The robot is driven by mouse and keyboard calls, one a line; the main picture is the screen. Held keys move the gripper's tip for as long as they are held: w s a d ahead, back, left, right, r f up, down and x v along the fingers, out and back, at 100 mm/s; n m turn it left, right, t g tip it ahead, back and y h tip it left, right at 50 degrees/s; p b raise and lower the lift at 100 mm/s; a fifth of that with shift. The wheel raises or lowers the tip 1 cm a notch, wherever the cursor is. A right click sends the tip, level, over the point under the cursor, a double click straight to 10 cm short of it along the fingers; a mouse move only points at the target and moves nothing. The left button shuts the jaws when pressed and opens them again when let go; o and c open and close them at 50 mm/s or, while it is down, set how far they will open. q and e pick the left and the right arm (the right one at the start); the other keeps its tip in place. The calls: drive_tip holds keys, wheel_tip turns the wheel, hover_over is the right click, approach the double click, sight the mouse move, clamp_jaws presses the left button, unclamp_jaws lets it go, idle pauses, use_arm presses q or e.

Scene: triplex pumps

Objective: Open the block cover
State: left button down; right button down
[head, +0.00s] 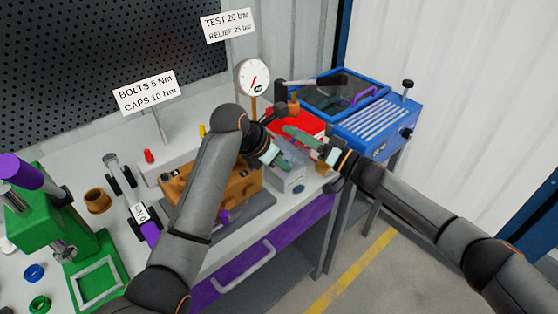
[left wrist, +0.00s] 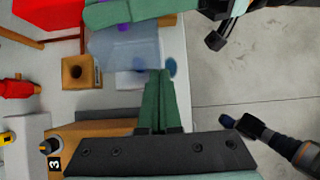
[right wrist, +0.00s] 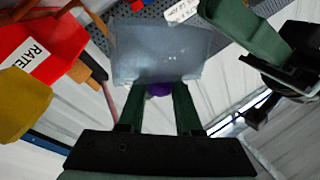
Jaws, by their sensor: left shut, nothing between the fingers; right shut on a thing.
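A clear, bluish see-through cover (right wrist: 160,50) with a purple grip (right wrist: 158,90) fills the upper middle of the right wrist view. My right gripper (right wrist: 158,86) is shut on the purple grip; in the head view its green fingers (head: 291,131) point left above the bench. The clear cover also shows in the left wrist view (left wrist: 120,55). My left gripper (head: 284,164) is shut and empty, lower, beside the clear part and to the right of the orange block (head: 235,192); its fingertips meet in the left wrist view (left wrist: 160,74). My left arm hides part of the block.
A red tray (head: 297,122) and a blue bench unit (head: 375,125) stand behind my grippers. A pressure gauge (head: 252,78) rises at the back. A green press (head: 70,235) stands at left. Open floor (head: 420,265) lies right of the bench.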

drive_tip(key=shift+f, duration=0.1)
use_arm(q)
drive_tip(key=shift+w+d+r, duration=0.15)
drive_tip(key=shift+d+r, duration=0.05)
drive_tip(key=shift+r, duration=0.2)
drive_tip(key=shift+w+d+r, duration=0.15)
drive_tip(key=shift+d+r, duration=0.05)
drive_tip(key=shift+r, duration=0.2)
use_arm(e)
drive_tip(key=shift+a, duration=0.15)
use_arm(q)
drive_tip(key=shift+d, duration=0.1)
use_arm(e)
drive_tip(key=c, duration=0.8)
unclamp_jaws()
drive_tip(key=shift+c, duration=0.2)
drive_tip(key=shift+o, duration=1.2)
use_arm(q)
drive_tip(key=shift+f, duration=0.15)
